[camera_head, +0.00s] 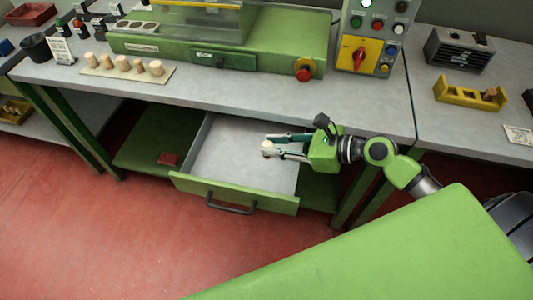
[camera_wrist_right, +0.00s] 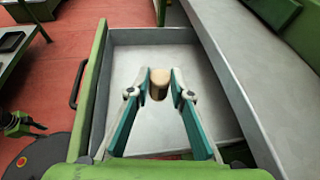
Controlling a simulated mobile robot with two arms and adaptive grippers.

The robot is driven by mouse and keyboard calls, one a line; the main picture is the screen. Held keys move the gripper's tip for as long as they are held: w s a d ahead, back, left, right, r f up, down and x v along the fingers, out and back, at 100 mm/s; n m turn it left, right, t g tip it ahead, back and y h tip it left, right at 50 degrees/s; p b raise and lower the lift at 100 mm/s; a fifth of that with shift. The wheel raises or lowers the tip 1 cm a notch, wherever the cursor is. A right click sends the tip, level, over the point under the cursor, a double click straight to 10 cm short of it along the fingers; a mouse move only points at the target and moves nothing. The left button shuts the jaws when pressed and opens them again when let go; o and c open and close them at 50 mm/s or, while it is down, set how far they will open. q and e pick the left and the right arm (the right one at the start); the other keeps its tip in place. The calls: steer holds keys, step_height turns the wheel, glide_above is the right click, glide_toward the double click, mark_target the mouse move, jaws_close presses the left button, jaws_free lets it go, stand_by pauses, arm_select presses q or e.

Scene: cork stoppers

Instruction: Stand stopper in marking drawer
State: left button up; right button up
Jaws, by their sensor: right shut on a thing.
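The marking drawer (camera_head: 220,150) is pulled open under the bench, with a grey floor and a green front. It also fills the middle of the right wrist view (camera_wrist_right: 130,60). My right gripper (camera_head: 268,148) reaches in over the drawer from the right. Its fingers are shut on a light cork stopper (camera_wrist_right: 158,80), held between the fingertips; the stopper also shows in the head view (camera_head: 267,144). I cannot tell whether the stopper touches the drawer floor. No other stopper shows in the drawer. My left gripper is not in view.
Several more stoppers stand on a pale board (camera_head: 128,76) on the bench top. A green machine (camera_head: 220,60) is behind them. A yellow holder (camera_head: 465,97) with a cork piece is at the right.

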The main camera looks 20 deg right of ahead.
steer(key=shift+w+a+f, duration=0.3)
steer(key=shift+w+f, duration=0.2)
steer(key=shift+f, duration=0.15)
steer(key=shift+w+a+f, duration=0.25)
steer(key=shift+w+f, duration=0.2)
steer(key=shift+f, duration=0.15)
steer(key=f, duration=0.2)
steer(key=f+b, duration=0.1)
steer(key=shift+w+a+f, duration=0.15)
steer(key=shift+w+f, duration=0.05)
steer(key=shift+w, duration=0.1)
steer(key=shift+f, duration=0.25)
steer(key=shift+f, duration=0.1)
steer(key=o, duration=0.7)
steer(key=v, duration=1.2)
